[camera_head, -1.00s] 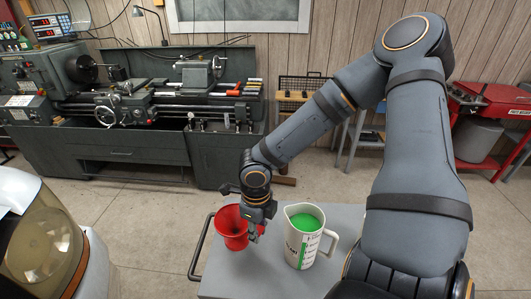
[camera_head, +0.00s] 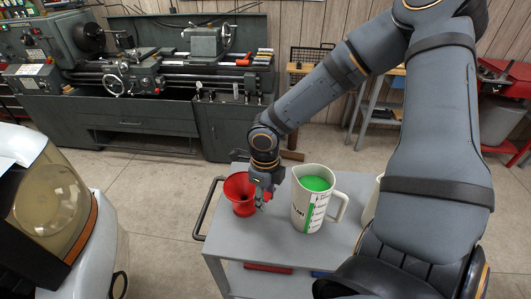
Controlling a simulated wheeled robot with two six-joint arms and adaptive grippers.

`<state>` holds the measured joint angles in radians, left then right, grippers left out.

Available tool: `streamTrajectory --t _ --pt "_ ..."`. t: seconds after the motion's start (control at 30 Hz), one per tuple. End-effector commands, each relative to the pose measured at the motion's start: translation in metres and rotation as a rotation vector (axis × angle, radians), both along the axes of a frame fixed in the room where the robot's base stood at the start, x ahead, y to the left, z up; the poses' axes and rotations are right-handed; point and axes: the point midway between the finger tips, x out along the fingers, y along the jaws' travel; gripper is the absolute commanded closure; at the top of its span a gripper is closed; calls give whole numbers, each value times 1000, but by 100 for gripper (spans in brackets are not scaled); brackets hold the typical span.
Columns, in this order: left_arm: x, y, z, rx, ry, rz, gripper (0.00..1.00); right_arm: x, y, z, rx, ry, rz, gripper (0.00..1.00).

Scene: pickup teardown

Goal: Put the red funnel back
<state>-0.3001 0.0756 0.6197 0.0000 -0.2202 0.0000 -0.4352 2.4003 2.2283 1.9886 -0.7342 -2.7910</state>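The red funnel (camera_head: 238,191) stands on the grey cart top (camera_head: 236,235) near its left edge. My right gripper (camera_head: 262,203) points down at the funnel's right side, very close to it or touching it. The fingers are small and partly overlap the funnel in view, so I cannot tell whether they are open or closed on it. My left gripper is out of view.
A white measuring jug (camera_head: 304,213) with green contents stands on the cart just right of my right gripper. Another pale container (camera_head: 372,205) is partly hidden behind my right arm. A dark handle (camera_head: 207,208) runs along the cart's left side. A lathe (camera_head: 130,85) stands behind.

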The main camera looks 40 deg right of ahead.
Motion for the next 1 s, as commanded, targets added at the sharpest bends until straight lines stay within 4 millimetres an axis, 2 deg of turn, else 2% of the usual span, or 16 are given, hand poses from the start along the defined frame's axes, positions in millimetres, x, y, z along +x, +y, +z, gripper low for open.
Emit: streamTrajectory --t 0.3,0.43,0.57,0.8,1.0 --pt "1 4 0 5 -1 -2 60 0 0 0 0 0 0 50" --pt "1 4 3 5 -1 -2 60 1 0 9 1 -3 0 50" --pt "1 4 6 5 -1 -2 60 2 0 36 0 -7 -1 50" --pt "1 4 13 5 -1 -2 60 1 -1 95 -3 -5 0 50" --pt "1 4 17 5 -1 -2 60 0 0 119 -2 -2 0 50"
